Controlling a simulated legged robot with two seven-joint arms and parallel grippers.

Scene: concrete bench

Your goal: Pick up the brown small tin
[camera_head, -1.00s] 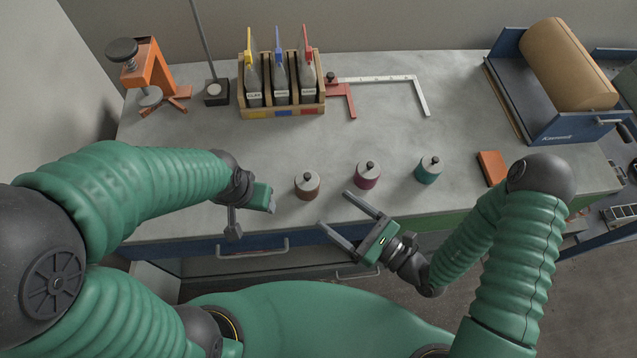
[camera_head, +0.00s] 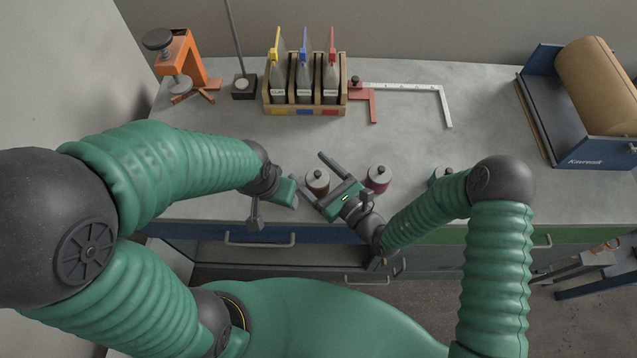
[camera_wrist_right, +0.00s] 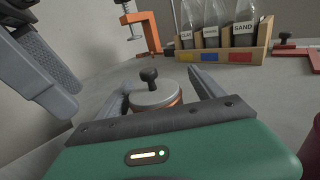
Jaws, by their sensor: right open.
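The brown small tin (camera_head: 317,183) stands upright on the bench, with a pale lid and black knob. It also shows in the right wrist view (camera_wrist_right: 155,96), its lower part hidden behind my gripper body. My right gripper (camera_head: 312,172) is open, with one finger on either side of the tin. In the wrist view its fingers (camera_wrist_right: 160,90) flank the tin; whether they touch it I cannot tell. My left gripper (camera_head: 285,193) hangs close to the left of the tin; its jaw state is unclear. It shows at upper left in the wrist view (camera_wrist_right: 40,65).
A crimson tin (camera_head: 379,183) stands close to the right of my right gripper. A teal tin (camera_head: 437,180) is partly hidden by my right arm. Behind are a wooden rack (camera_head: 306,107) of labelled bags, a square (camera_head: 410,87) and an orange clamp (camera_head: 180,62).

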